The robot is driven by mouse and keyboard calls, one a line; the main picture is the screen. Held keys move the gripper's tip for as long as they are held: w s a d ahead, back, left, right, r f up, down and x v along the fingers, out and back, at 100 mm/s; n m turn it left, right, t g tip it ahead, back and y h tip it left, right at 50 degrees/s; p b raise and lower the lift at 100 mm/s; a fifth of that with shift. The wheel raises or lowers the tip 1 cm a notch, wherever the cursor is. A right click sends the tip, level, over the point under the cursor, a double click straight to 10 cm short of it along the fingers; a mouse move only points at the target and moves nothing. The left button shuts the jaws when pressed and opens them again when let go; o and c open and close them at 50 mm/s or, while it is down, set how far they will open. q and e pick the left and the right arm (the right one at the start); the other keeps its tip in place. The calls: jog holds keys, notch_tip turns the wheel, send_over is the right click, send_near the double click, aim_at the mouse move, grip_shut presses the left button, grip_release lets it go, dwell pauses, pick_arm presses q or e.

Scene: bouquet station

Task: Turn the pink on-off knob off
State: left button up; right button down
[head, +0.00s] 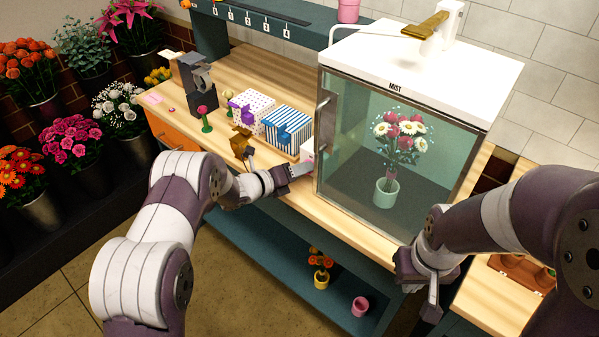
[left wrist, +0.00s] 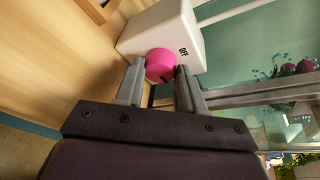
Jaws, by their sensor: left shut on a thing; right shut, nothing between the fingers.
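The pink knob (left wrist: 160,65) is on the face of a white box (left wrist: 163,30) marked OFF, in the left wrist view. My left gripper (left wrist: 158,72) is shut on the knob, one finger on each side of it. A dark mark shows on the knob near the right finger. In the head view my left gripper (head: 302,170) reaches the white box (head: 308,150), just left of the glass cabinet; the knob is hidden there. My right gripper (head: 425,290) is shut and empty, low in front of the cabinet.
The glass mist cabinet (head: 415,70) holds a bouquet (head: 400,135) in a pale green vase (head: 385,193). A lower shelf (head: 290,262) holds a small potted flower and a pink cup (head: 360,306).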

pick_arm(q)
jog(key=n+b, duration=0.1)
jog(key=n+h+b, duration=0.1)
jog(key=b, duration=0.1)
jog(key=shift+w+a+f, duration=0.1)
jog(key=shift+f, duration=0.25)
jog(key=shift+r+n+h+b, duration=0.1)
jog(key=shift+n+h+b, duration=0.4)
jog(key=shift+n+b, duration=0.9)
jog(key=o, duration=1)
jog(key=shift+a, duration=0.1)
jog(key=b+v, duration=0.1)
jog(key=v, duration=1.1)
jog(key=shift+a+b, duration=0.3)
